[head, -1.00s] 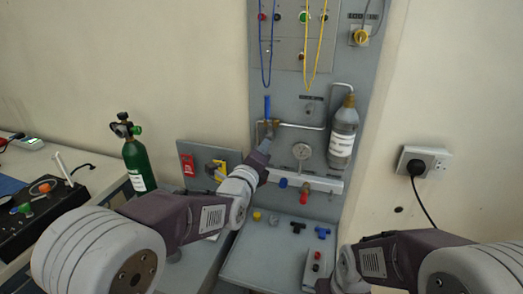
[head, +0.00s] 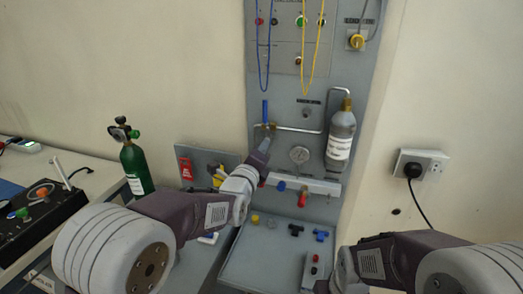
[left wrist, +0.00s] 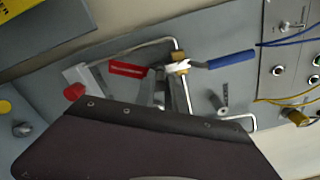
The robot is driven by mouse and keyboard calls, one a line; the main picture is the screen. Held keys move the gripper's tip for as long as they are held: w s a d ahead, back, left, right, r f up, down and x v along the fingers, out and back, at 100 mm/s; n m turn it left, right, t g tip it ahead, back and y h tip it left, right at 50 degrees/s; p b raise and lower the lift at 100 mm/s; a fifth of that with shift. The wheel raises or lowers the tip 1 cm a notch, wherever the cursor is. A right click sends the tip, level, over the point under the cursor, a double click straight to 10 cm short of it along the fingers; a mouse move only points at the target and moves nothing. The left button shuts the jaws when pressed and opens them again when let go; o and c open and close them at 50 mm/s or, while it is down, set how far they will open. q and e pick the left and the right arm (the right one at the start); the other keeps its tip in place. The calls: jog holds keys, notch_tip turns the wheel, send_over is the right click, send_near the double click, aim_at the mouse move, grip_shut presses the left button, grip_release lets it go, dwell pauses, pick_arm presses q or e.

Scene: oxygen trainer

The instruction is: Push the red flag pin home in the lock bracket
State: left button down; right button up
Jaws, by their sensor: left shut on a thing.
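The red flag pin's flag (left wrist: 128,69) shows in the left wrist view, just left of the grey fingers. My left gripper (left wrist: 160,84) is shut on the flag pin; its dark body hides much of the grip. The brass valve (left wrist: 181,66) with a blue lever (left wrist: 231,59) is close to the right of the fingers, with a pale fork-shaped part that may be the lock bracket. In the head view, my left gripper (head: 264,144) is just below the valve (head: 267,128). The pin's tip and its depth in the bracket cannot be made out.
A pale manifold (head: 318,187) and a tray (head: 262,262) with small fittings lie lower. A green cylinder (head: 136,168) stands at left. Yellow and blue cords hang above.

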pick_arm(q)
jog(key=shift+w+d+r, duration=0.1)
jog(key=shift+w, duration=0.15)
jog(key=c, duration=1.3)
grip_release()
jog(key=v, duration=0.9)
jog(key=shift+b, duration=0.4)
